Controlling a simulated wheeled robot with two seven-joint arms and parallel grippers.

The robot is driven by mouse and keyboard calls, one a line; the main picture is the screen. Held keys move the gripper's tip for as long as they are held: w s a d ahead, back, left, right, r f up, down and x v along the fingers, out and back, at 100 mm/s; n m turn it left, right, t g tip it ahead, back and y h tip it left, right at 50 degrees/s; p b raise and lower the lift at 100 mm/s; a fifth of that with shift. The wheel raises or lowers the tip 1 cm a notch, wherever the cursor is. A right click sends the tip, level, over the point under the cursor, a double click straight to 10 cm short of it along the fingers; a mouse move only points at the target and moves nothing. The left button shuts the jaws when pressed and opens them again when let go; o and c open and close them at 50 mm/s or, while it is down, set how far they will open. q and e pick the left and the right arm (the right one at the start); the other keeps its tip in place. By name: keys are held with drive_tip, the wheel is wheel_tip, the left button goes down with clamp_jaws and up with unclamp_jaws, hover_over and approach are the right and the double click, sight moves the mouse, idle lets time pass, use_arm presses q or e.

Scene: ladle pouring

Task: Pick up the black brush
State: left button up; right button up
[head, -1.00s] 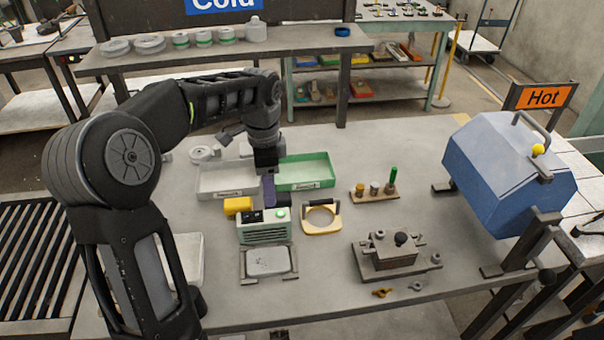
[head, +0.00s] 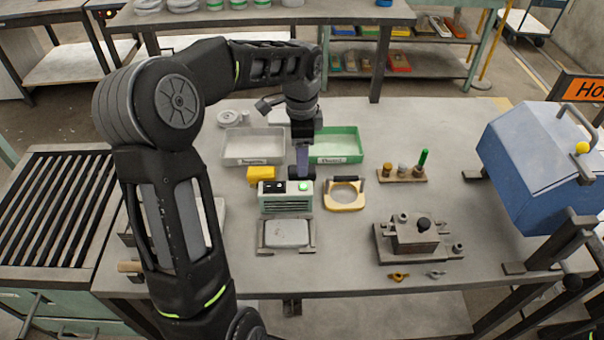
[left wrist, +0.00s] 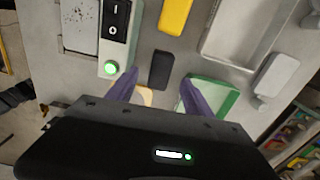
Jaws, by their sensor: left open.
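The black brush (head: 300,174) is a small dark block lying on the table behind the pale green switch box. In the left wrist view the brush (left wrist: 160,70) shows whole, between and just beyond the two purple fingertips. My left gripper (head: 302,164) points down over the brush. Its fingers stand apart in the left wrist view (left wrist: 158,90), with nothing held. In the head view the fingers partly hide the brush, and I cannot tell their exact height above it.
The switch box (head: 287,198) stands right in front of the brush, a yellow block (head: 261,175) to its left and a yellow ring-shaped tool (head: 344,204) to its right. A grey tray (head: 252,161) and a green tray (head: 353,159) lie behind. The blue box (head: 535,150) is far right.

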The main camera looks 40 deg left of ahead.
use_arm(q)
drive_tip(key=shift+f, duration=0.1)
wheel_tip(320, 180, down, 5)
drive_tip(key=shift+w+p, duration=0.1)
drive_tip(key=shift+p, duration=0.55)
drive_tip(key=shift+c, duration=0.6)
clamp_jaws()
